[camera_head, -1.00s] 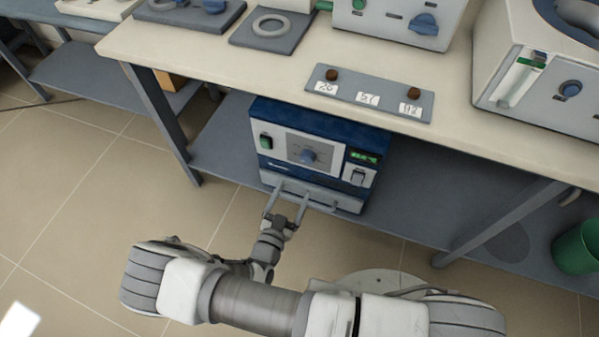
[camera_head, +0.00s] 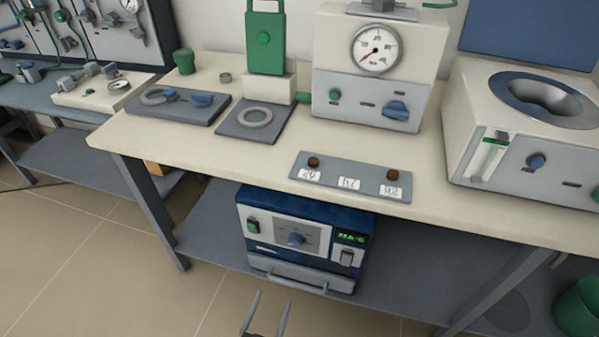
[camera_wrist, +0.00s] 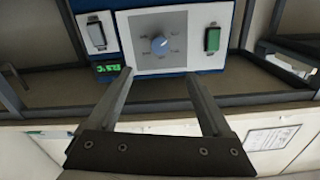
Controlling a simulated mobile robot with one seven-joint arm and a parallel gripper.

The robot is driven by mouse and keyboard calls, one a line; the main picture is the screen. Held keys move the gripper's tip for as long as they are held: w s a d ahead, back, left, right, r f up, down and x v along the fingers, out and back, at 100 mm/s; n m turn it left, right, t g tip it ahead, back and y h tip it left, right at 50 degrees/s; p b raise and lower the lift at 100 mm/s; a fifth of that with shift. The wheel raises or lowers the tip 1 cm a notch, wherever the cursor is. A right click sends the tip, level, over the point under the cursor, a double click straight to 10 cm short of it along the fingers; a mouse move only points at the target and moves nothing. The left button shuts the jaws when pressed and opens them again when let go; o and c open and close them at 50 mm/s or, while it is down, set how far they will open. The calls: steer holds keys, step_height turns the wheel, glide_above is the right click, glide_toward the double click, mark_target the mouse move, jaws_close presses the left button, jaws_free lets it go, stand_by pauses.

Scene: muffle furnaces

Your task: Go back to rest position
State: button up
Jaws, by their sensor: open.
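My gripper (camera_head: 268,316) shows at the bottom edge of the head view, with its two fingers apart and nothing between them. It is in front of and below the blue muffle furnace (camera_head: 285,215), apart from it. The furnace stands on the shelf under the bench. It has a grey panel with a blue knob (camera_head: 296,239), a green switch, a lit green display and a grey handle bar (camera_head: 290,276) low on its front. In the wrist view my open gripper (camera_wrist: 160,85) frames the furnace panel (camera_wrist: 170,45), which appears upside down.
The cream bench top (camera_head: 240,165) holds a label plate (camera_head: 350,177) with two brown pieces, a gauge unit (camera_head: 375,70) and a white device with a basin (camera_head: 525,135). A green bin (camera_head: 578,305) stands at lower right. Open floor (camera_head: 70,270) lies at left.

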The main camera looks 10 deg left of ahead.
steer(key=w+d+r+n+g+h, duration=0.35)
steer(key=d+r+n+g, duration=0.5)
steer(key=r+n, duration=0.6)
steer(key=w+d+r+n+g+h, duration=0.35)
steer(key=d+r+n+g, duration=0.5)
steer(key=r+n, duration=0.65)
steer(key=s+d+r+m+t+y, duration=0.2)
steer(key=s+d+r+m+y, duration=0.35)
steer(key=m, duration=0.75)
steer(key=s+d+r+m+t+y, duration=0.3)
steer(key=d+r+m, duration=0.45)
steer(key=m, duration=0.65)
step_height(320, 180, up, 21)
steer(key=a+p, duration=0.1)
steer(key=p, duration=1.8)
steer(key=shift+w+a, duration=0.15)
steer(key=shift+a, duration=0.15)
